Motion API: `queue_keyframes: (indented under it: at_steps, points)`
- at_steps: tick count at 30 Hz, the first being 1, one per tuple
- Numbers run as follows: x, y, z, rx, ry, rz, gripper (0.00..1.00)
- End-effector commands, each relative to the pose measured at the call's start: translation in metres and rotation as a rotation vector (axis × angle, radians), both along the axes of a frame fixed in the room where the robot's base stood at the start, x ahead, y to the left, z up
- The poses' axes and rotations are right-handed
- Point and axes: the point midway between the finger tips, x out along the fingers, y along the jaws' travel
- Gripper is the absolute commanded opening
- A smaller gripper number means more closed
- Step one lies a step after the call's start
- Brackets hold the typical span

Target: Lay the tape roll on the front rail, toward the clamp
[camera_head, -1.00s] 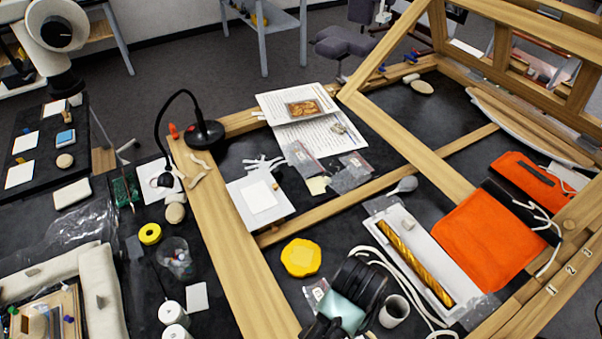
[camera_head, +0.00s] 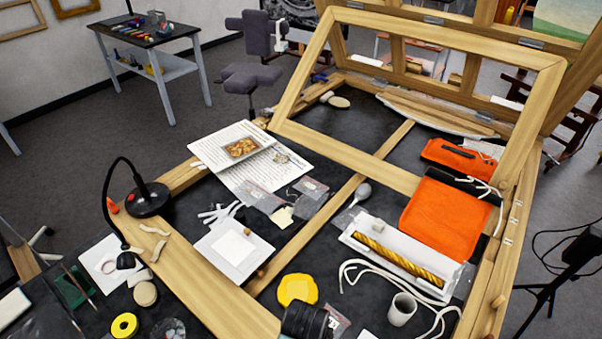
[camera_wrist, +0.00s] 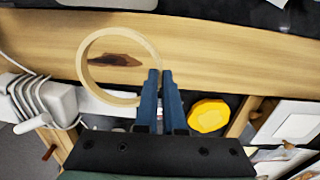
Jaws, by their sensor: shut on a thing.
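My gripper (camera_wrist: 161,75) has two blue fingers in the wrist view, shut on the right rim of the tape roll. The tape roll (camera_wrist: 83,62) is a pale tan, wide open ring. It shows over the wooden front rail (camera_wrist: 220,50), and a dark knot-like patch of the rail shows through its hole. I cannot tell if the roll touches the wood. The front rail (camera_head: 205,280) runs toward the bottom edge in the head view, where neither roll nor fingers show. I cannot make out the clamp in either view.
A yellow scalloped piece (camera_head: 297,289) lies inside the frame; it also shows in the wrist view (camera_wrist: 209,115). Near it are a white cup (camera_head: 401,310), white cord and a gilt strip (camera_head: 400,254). A black lamp (camera_head: 148,199) stands at the rail's far end.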

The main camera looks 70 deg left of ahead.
Motion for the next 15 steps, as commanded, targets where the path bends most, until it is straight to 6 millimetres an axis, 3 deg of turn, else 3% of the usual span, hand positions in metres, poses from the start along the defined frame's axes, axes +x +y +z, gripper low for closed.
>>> queue_keyframes:
  at_steps: [15]
  points:
    - [0.0,0.0,-0.058,0.0,0.0,0.001,0.0]
